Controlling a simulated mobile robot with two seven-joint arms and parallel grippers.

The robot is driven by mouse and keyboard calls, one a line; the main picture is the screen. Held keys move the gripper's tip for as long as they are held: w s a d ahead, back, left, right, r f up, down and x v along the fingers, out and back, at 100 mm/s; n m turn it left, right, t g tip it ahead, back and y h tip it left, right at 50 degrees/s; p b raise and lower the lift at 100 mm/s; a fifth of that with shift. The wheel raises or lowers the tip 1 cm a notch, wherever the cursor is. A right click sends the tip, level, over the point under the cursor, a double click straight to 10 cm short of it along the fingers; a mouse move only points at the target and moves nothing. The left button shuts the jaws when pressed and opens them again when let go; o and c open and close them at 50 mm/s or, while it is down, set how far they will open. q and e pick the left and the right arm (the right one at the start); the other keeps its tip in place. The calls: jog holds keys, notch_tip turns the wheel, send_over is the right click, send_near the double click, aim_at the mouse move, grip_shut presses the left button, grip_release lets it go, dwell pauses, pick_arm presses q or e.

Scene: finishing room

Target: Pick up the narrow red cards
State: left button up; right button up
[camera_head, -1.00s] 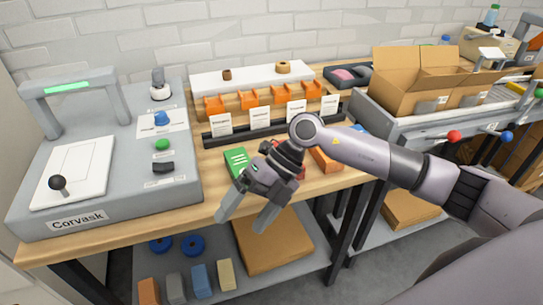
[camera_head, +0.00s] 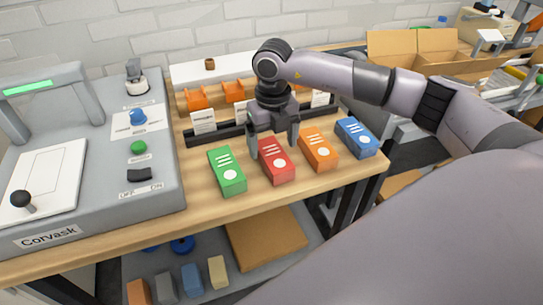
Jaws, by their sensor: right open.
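A narrow red stack or box of cards (camera_head: 278,168) lies on the wooden bench, with white marks on its top. It is between a green one (camera_head: 227,171) on the left and an orange one (camera_head: 319,150) on the right. My right gripper (camera_head: 274,152) points down over the far part of the red cards, its two fingers apart, one toward each side. I cannot tell whether the fingers touch the cards. My left gripper is out of view.
A blue card box (camera_head: 356,138) lies at the right of the row. A grey Corvask machine (camera_head: 110,205) stands at the left. A dark rail with white labels (camera_head: 204,122) and orange holders (camera_head: 195,98) runs behind. Open cardboard boxes (camera_head: 420,48) stand at the back right.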

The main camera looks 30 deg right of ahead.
aim_at(274, 154)
jog(key=shift+d+f, duration=0.1)
jog(key=shift+f, duration=1.9)
jog(key=c, duration=1.2)
